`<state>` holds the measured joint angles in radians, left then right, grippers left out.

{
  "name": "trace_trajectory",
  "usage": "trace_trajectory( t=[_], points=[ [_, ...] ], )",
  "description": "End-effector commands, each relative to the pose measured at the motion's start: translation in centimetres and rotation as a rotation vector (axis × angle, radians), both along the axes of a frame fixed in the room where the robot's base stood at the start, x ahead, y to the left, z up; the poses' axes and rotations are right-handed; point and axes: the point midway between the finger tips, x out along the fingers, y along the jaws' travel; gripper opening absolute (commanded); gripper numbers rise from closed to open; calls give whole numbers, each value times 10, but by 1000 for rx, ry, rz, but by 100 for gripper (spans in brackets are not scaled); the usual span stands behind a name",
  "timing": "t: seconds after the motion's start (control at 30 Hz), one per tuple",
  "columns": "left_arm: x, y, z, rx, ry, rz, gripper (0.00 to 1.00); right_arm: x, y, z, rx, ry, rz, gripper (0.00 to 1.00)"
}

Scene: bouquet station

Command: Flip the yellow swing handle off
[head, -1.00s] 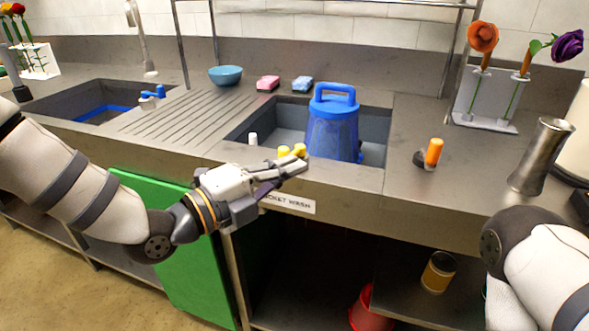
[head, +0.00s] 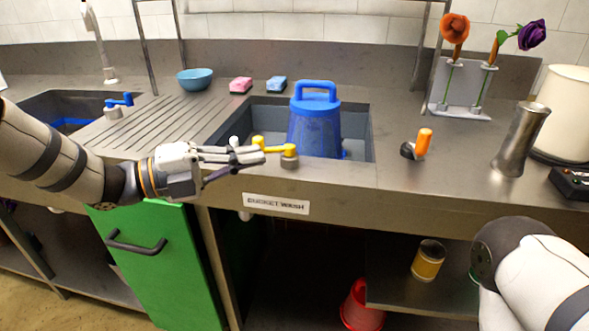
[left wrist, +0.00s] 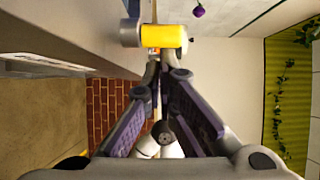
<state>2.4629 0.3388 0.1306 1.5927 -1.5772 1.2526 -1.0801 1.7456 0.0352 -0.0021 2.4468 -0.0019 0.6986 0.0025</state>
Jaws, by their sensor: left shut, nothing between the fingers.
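The yellow swing handle (head: 275,148) sits on a short grey base (head: 289,161) at the front edge of the bucket-wash sink. Its lever points left. In the left wrist view the yellow handle (left wrist: 163,36) shows large, just beyond my fingertips. My left gripper (head: 262,156) is shut and empty, with its fingertips close to the left part of the handle. I cannot tell whether they touch it. My right arm shows at the lower right, but its gripper is out of view.
An orange-topped handle (head: 423,143) and a metal vase (head: 521,140) stand to the right. A blue tap handle (head: 120,100) is at the left sink.

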Motion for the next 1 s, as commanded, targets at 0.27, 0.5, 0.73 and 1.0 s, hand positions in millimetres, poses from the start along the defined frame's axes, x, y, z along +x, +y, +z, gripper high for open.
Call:
trace_trajectory(
  t=[0.27, 0.5, 0.73, 1.0],
  points=[
    [17, 9, -2, 1, 0, 1, 0, -2, 0, -2, 0, 6, 0, 39],
    [28, 13, -1, 1, 1, 0, 0, -4, 0, -4, 0, 12, 0, 39],
    [34, 15, -1, 0, 1, 1, 0, -5, 0, -5, 0, 15, 0, 39],
    [36, 15, 0, -1, 1, 2, 0, -5, 0, -6, 0, 16, 1, 39]
  ],
)
